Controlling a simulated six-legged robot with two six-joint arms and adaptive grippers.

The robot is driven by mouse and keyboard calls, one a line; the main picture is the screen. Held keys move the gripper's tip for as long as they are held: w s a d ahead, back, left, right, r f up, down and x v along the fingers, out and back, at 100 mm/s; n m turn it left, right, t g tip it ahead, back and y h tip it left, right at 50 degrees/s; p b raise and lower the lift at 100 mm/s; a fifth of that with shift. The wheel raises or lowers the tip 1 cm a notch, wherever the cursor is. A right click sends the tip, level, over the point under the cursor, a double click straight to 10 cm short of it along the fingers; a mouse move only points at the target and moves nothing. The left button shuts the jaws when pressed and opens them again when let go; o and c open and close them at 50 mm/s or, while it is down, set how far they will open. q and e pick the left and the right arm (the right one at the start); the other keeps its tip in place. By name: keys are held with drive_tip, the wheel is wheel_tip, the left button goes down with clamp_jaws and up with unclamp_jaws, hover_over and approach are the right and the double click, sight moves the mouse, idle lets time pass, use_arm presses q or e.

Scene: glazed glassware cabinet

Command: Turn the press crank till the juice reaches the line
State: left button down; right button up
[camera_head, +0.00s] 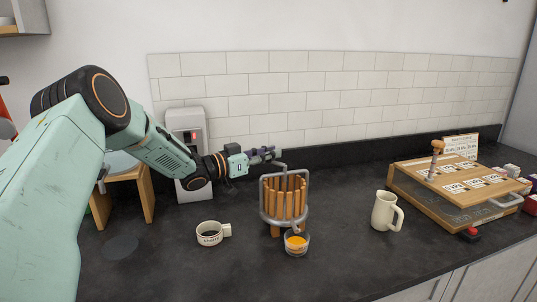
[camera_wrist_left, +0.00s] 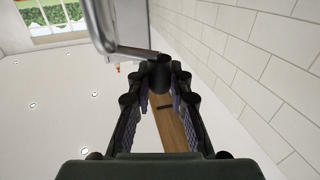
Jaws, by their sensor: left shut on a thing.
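The juice press (camera_head: 285,200), a basket of upright wooden slats in a grey metal frame, stands mid-counter. Its grey metal crank (camera_head: 283,168) rises from the top. My left gripper (camera_head: 270,154) is shut on the crank's handle, just above and left of the press. In the left wrist view my fingers (camera_wrist_left: 160,80) close around the dark handle (camera_wrist_left: 161,76), with the metal crank arm (camera_wrist_left: 133,51) running off to the upper left. A clear glass (camera_head: 297,247) with orange juice stands under the front of the press. The line on it cannot be made out. My right gripper is not in view.
A white cup (camera_head: 209,234) with dark contents stands left of the glass, and a cream jug (camera_head: 384,211) to the right. A grey machine (camera_head: 187,135) stands behind my left arm. Counter between press and jug is clear.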

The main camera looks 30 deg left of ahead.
use_arm(q)
drive_tip(key=shift+w+f+m+g+h+b, duration=0.1)
drive_tip(key=shift+w+m+g+h+b, duration=0.2)
drive_tip(key=shift+m+h, duration=0.35)
drive_tip(key=shift+w+f+m+g+h+b, duration=0.1)
drive_tip(key=shift+w+m+g+h, duration=0.2)
drive_tip(key=shift+m+g+h, duration=0.35)
drive_tip(key=shift+w+d+m+g+h+b, duration=0.2)
drive_tip(key=shift+m+g+h+b, duration=0.3)
drive_tip(key=shift+h+b, duration=0.2)
drive_tip(key=shift+w+d+m+g+h+b, duration=0.15)
drive_tip(key=shift+m+g+h+b, duration=0.25)
drive_tip(key=shift+g+h+b, duration=0.25)
drive_tip(key=shift+a, duration=0.1)
drive_tip(key=c, duration=1.2)
unclamp_jaws()
drive_tip(key=shift+r, duration=0.1)
drive_tip(key=shift+s+a, duration=0.15)
drive_tip(key=shift+a, duration=0.1)
drive_tip(key=v, duration=1.1)
drive_tip(key=shift+s+a, duration=0.1)
drive_tip(key=shift+s, duration=0.15)
